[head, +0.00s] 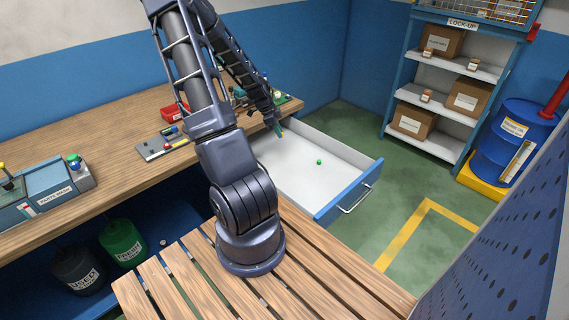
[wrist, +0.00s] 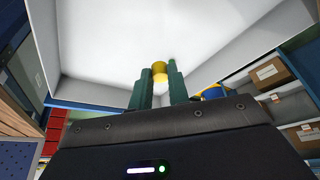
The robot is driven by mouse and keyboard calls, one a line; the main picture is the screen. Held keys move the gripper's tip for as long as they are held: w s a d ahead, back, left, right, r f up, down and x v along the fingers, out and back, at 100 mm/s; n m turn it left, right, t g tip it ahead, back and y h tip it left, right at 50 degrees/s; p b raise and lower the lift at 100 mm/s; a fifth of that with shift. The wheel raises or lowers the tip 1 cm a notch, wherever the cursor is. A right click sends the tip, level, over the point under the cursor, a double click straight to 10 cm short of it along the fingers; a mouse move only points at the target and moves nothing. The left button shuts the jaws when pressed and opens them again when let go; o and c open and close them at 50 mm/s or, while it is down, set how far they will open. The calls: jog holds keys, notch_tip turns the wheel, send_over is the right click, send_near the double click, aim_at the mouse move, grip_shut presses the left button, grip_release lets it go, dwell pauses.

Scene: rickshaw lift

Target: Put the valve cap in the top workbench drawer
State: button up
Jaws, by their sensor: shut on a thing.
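My gripper (wrist: 160,78) is shut on a small brass-yellow cylinder (wrist: 159,70), held between the tips of its dark green fingers. It looks like the valve cap, but I cannot be sure. In the head view my gripper (head: 279,129) is at the back left corner of the open top drawer (head: 365,190), by the workbench edge, and the held piece cannot be made out. The drawer has a white inside and a blue front. A small green piece (head: 319,162) lies on its floor.
The wooden workbench (head: 115,110) carries a red bin (head: 172,113), a grey strip with coloured parts (head: 160,146) and a parts washer (head: 45,190). A slatted wooden platform (head: 330,275) is in front. Shelves (head: 445,75) and a blue drum (head: 520,135) stand at right.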

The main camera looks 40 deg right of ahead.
aim_at(282, 165)
notch_tip(282, 165, down, 17)
jog(key=shift+r, duration=0.15)
dwell(0.5)
jog(key=o, duration=0.8)
